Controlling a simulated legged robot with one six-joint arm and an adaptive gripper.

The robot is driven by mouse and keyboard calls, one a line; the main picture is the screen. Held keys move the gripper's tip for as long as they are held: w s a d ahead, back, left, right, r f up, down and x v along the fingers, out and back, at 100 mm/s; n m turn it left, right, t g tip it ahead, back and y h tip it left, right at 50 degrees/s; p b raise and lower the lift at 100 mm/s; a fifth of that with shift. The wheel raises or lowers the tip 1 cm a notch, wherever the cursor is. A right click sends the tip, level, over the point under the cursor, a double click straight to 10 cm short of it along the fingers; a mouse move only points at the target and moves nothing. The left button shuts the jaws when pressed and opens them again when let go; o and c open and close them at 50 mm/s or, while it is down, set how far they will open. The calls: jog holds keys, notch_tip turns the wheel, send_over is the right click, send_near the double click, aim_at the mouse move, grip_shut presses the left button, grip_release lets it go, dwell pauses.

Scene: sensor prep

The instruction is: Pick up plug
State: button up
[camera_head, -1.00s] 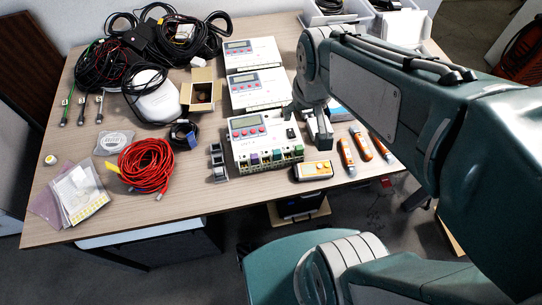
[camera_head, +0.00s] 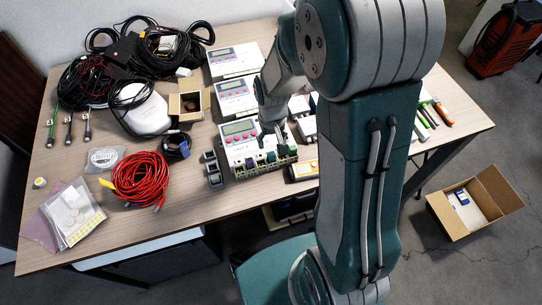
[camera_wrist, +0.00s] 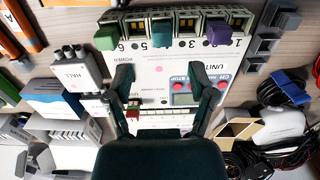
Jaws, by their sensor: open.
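The front white unit (camera_head: 240,143) has plugs along its near edge: a purple plug (camera_head: 249,163), a teal one (camera_head: 271,157) and a green one (camera_head: 283,152). In the wrist view the green plug (camera_wrist: 105,38), teal plug (camera_wrist: 162,32) and purple plug (camera_wrist: 220,33) sit in the numbered ports at the top. My gripper (camera_wrist: 165,88) is open and empty, its fingers spread over the unit's face, short of the port row. In the head view my gripper (camera_head: 270,130) hangs over the unit's right part and hides some of it.
Two more white units (camera_head: 235,95) stand behind. A red cable coil (camera_head: 140,178) and grey connectors (camera_head: 211,168) lie to the left. A HALL box (camera_wrist: 78,66) is beside the unit. Orange tools (camera_wrist: 20,28) lie beyond it. A cardboard box (camera_head: 475,203) is on the floor.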

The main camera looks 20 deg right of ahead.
aim_at(271, 153)
jog(key=f, duration=0.6)
jog(key=shift+s+a, duration=0.25)
jog(key=shift+a, duration=0.05)
jog(key=shift+d+f, duration=0.1)
grip_shut()
